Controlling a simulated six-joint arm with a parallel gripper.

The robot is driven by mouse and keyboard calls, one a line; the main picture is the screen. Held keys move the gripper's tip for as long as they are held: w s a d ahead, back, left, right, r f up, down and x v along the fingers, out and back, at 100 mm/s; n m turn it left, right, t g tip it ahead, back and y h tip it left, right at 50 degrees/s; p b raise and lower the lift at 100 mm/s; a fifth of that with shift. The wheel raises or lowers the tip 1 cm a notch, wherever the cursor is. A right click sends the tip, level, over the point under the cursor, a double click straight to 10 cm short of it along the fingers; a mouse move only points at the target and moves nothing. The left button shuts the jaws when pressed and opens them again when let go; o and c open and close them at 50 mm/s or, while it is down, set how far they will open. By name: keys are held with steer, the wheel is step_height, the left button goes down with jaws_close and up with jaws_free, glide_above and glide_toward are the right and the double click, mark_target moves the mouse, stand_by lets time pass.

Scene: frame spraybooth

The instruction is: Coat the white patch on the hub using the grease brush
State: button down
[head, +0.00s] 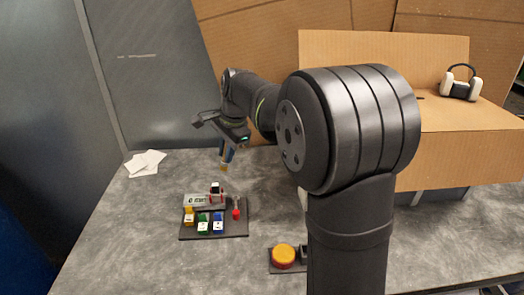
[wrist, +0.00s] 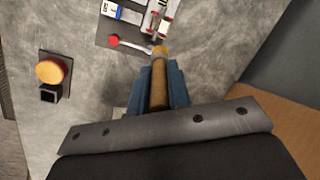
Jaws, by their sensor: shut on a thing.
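My gripper (head: 228,150) hangs in the air behind and above the dark board, pointing down. Its blue fingers, also in the wrist view (wrist: 160,85), are shut on the grease brush (wrist: 159,85). The brush has a brown handle and a yellowish end; in the head view the brush (head: 224,166) points down, clear of the table. I cannot make out the hub or its white patch in either view; my arm hides part of the table.
The dark board (head: 243,229) carries a grey labelled box (head: 197,200), several coloured blocks and a red-ended piece (head: 236,213). An orange button (head: 283,255) stands front centre. White sheets (head: 145,162) lie back left. A cardboard box (head: 455,148) stands right. The left front table is clear.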

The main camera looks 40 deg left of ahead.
mark_target(223, 167)
steer(key=shift+s+a+f+n, duration=0.2)
steer(key=shift+s+a, duration=0.1)
steer(key=shift+a, duration=0.3)
steer(key=shift+s+a+f+n, duration=0.15)
steer(key=shift+s+a+n, duration=0.1)
steer(key=shift+a, duration=0.35)
steer(key=shift+f, duration=2.25)
steer(key=shift+f, duration=0.65)
